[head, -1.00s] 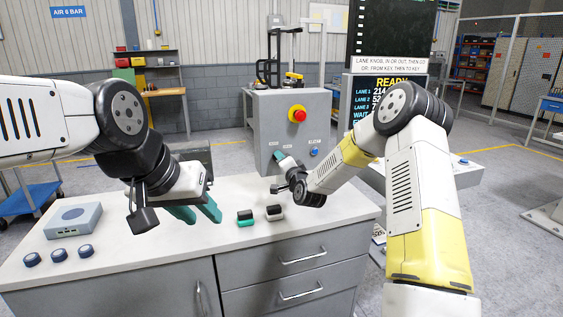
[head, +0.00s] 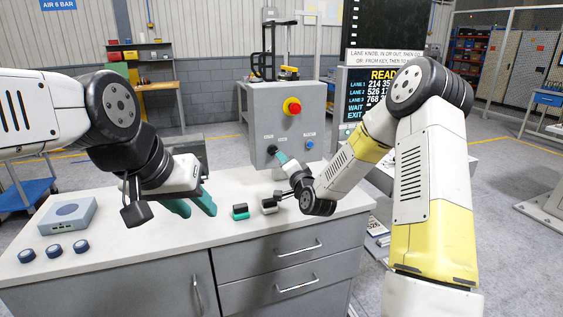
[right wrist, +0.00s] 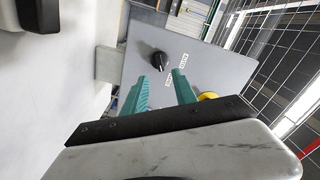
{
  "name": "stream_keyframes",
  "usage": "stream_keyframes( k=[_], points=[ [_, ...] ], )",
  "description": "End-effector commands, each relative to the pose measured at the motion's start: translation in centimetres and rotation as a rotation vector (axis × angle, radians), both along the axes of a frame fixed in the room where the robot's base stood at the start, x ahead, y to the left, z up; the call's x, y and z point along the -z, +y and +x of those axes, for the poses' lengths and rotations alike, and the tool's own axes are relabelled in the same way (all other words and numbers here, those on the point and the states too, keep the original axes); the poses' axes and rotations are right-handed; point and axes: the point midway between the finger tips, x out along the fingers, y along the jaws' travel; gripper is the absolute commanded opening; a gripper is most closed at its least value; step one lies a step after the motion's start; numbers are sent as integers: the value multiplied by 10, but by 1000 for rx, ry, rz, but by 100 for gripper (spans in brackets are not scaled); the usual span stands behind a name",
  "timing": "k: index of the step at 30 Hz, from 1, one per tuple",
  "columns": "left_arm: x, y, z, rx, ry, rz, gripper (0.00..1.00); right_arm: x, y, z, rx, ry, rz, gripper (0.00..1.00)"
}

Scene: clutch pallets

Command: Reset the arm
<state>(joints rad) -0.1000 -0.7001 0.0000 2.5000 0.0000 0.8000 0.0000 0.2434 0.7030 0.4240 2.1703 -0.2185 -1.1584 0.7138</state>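A grey control box (head: 250,120) stands at the back of the workbench, with a black knob (head: 271,150) on its front. The knob also shows in the right wrist view (right wrist: 160,62), just beyond the fingertips. My right gripper (head: 283,158) is close in front of the box, beside the knob in the head view. In the right wrist view its teal fingers (right wrist: 160,80) are apart with nothing between them. My left gripper (head: 198,206) is over the bench at left, its two teal fingers apart and empty.
The box carries a red stop button (head: 292,107) and a blue button (head: 309,145). Two small blocks (head: 240,211) (head: 269,205) lie between the grippers. A grey device (head: 66,216) and several round dark-blue caps (head: 53,251) are at bench left. A lane display (head: 371,93) stands behind.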

Motion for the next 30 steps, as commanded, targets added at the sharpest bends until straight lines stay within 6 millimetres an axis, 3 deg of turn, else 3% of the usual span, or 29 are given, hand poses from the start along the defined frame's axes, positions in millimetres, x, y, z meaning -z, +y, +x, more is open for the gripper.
stream_keyframes(
  k=[8,14,20,23,30],
  points=[
    [0,0,0,0,0,0,36,-7,0,-3,-10,13,-46,34],
    [0,0,0,0,0,0,36,-38,-7,-28,-55,101,-306,34],
    [0,0,0,0,0,0,36,-70,-35,-86,-93,240,-595,34],
    [0,0,0,0,0,0,36,-84,-52,-124,-112,315,-708,34],
    [0,0,0,0,0,0,36,-107,-90,-239,-196,494,-892,34]
  ],
)
